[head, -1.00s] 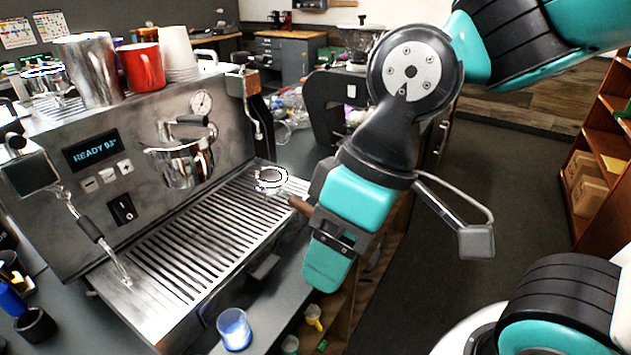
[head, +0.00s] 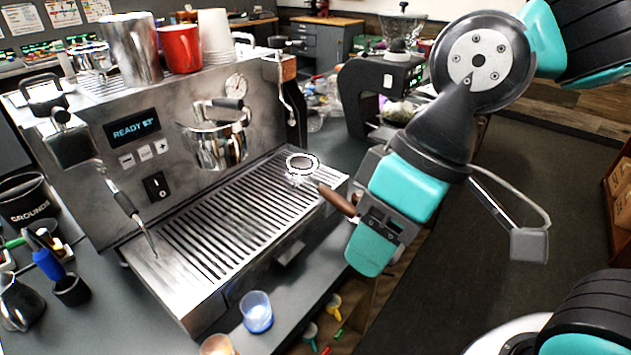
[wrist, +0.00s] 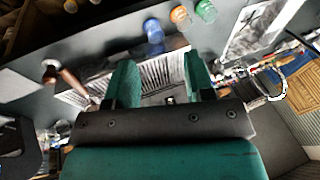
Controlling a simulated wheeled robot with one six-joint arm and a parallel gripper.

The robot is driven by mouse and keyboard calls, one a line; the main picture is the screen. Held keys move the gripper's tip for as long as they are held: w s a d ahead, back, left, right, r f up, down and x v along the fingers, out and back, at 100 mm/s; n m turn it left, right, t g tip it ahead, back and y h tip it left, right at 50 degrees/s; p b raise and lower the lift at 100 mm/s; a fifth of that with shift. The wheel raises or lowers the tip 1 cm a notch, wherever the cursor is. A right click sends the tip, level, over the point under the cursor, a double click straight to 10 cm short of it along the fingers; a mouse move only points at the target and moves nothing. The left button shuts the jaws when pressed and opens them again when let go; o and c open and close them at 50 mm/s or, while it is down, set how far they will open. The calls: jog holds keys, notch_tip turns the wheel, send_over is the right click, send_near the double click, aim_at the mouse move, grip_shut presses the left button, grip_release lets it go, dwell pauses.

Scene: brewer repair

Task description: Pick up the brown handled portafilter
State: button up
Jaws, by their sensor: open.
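The brown handled portafilter lies at the right end of the machine's drip tray (head: 225,212) in the head view. Its bright metal basket (head: 302,163) rests on the tray. Its brown handle (head: 336,200) points right and down, past the tray edge toward my gripper (head: 372,245). The handle's end is close beside my gripper; I cannot tell if they touch. In the wrist view my gripper (wrist: 161,82) has its two green fingers wide apart, with nothing seen held between them. A brown rod shape shows left of the fingers there; I cannot tell surely if it is the handle.
A blue cup (head: 256,312) stands on the counter before the tray. A black grinder (head: 365,100) stands behind my gripper. Open floor lies to the right.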

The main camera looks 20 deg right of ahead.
jog(key=w+d+f+t+y+b, duration=0.1)
jog(key=w+d+f, duration=0.15)
jog(key=w, duration=0.35)
jog(key=w+d+f+t+y+b, duration=0.1)
jog(key=w+d+f, duration=0.15)
jog(key=w, duration=0.35)
jog(key=t+b, duration=0.2)
jog(key=t, duration=0.2)
send_near(338, 195)
jog(key=shift+y, duration=0.3)
jog(key=p+x, duration=0.3)
jog(key=x, duration=0.2)
jog(key=shift+d+f, duration=0.1)
jog(key=shift+d, duration=0.1)
jog(key=shift+p+x, duration=1.3)
jog(key=shift+x, duration=1.75)
jog(key=shift+d, duration=0.1)
grip_shut()
